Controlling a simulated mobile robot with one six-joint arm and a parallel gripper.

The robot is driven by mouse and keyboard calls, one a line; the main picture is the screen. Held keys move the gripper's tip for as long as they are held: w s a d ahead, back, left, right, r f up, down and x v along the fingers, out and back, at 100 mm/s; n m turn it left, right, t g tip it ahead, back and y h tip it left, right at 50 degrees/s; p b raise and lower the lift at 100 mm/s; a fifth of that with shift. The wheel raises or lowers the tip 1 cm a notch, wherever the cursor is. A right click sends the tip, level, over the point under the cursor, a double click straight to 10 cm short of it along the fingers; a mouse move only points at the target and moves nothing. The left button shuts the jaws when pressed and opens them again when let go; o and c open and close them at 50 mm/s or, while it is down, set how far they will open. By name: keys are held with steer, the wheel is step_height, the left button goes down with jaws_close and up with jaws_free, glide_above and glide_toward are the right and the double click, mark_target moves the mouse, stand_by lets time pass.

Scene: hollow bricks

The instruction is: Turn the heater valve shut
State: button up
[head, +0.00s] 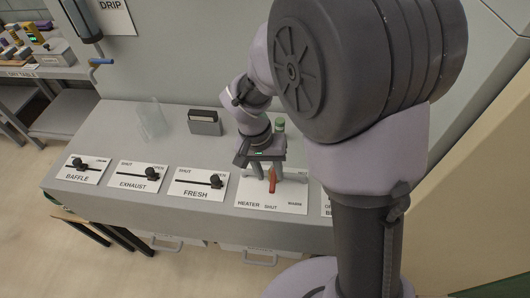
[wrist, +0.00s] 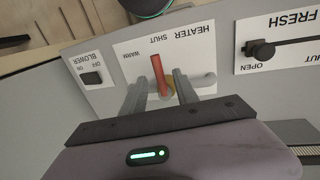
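The heater valve has a red lever (head: 272,181) on a white plate (head: 292,197) marked HEATER, SHUT and WARM. My gripper (head: 266,172) is over the plate. In the wrist view its two fingers (wrist: 158,88) stand apart, one each side of the lever, with gaps visible. The fingers partly hide the valve body and the pipe beside it.
Slider plates BAFFLE (head: 82,169), EXHAUST (head: 137,177) and FRESH (head: 202,184) lie to the left on the grey bench. A blower switch (wrist: 92,78) is on the other side. A dark card box (head: 205,122) and a clear holder (head: 151,120) stand behind.

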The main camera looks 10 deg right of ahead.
step_height(320, 180, up, 15)
steer(key=a+p, duration=0.2)
steer(key=p, duration=0.2)
steer(key=shift+w+a+p, duration=0.35)
steer(key=shift+w+p, duration=0.05)
steer(key=shift+f, duration=0.1)
steer(key=s+d+t+y+b, duration=0.2)
steer(key=s+t+b, duration=0.1)
steer(key=s, duration=0.4)
steer(key=s+d+r+t+y+b, duration=0.1)
steer(key=s+t+y+b, duration=0.1)
steer(key=s, duration=0.5)
steer(key=t+b, duration=0.1)
steer(key=b, duration=0.1)
steer(key=shift+s+d+r+m+t+b, duration=0.3)
steer(key=shift+s+d, duration=0.05)
